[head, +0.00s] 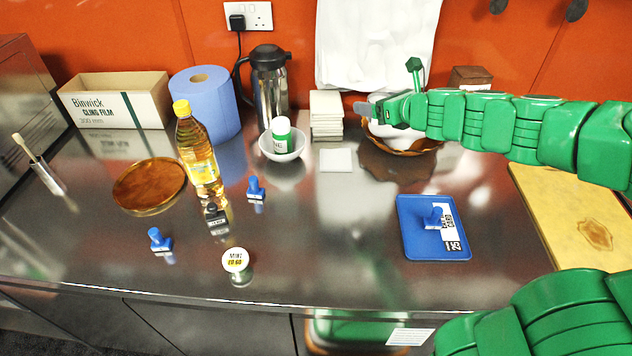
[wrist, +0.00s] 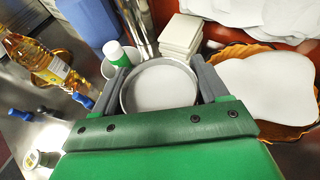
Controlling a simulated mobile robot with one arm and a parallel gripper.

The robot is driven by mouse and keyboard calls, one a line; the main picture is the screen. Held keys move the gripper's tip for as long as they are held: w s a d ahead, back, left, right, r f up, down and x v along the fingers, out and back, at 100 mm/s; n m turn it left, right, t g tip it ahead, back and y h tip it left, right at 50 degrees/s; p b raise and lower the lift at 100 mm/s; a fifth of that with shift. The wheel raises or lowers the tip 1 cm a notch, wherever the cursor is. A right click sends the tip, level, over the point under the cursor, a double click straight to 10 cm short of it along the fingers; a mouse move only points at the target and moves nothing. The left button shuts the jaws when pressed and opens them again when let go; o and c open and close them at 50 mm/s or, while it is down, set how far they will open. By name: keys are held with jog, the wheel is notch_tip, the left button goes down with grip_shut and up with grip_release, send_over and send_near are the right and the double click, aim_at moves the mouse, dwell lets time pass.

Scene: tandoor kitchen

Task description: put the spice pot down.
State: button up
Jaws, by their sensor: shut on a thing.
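My gripper (wrist: 162,90) is shut on a round metal spice pot (wrist: 160,88), with a grey finger on each side of its rim. The wrist view looks down on its pale grey round top or inside; I cannot tell which. In the head view my gripper (head: 368,108) reaches in from the right, near the back of the counter. The pot is mostly hidden there behind the gripper. I cannot tell its height above the steel counter (head: 330,235). A wicker basket (head: 412,150) with something white in it lies beside and below my gripper.
A stack of white tiles (head: 326,112), a white bowl (head: 283,150) holding a green-and-white bottle (head: 281,128), and a steel flask (head: 269,85) stand left of my gripper. A blue tray (head: 415,240) and a yellow board (head: 560,215) lie at right. The middle front counter is clear.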

jog(key=s+a+r+n+g+y, duration=0.1)
jog(key=s+n+g+y, duration=0.3)
jog(key=s, duration=0.5)
jog(key=s+r+n+g+y, duration=0.1)
jog(key=s+r+n+g, duration=0.1)
jog(key=s+n+g, duration=0.65)
jog(key=m+t, duration=0.2)
send_over(353, 191)
jog(key=s, duration=0.2)
jog(key=f, duration=1.9)
jog(key=shift+w+d+f, duration=0.1)
jog(key=shift+w+f, duration=0.1)
jog(key=shift+f, duration=0.1)
jog(key=shift+w+f+g, duration=0.25)
jog(key=shift+w+f, duration=0.25)
jog(key=shift+f, duration=0.1)
jog(key=shift+w+f, duration=0.35)
jog(key=shift+f, duration=1.5)
jog(key=shift+f, duration=0.1)
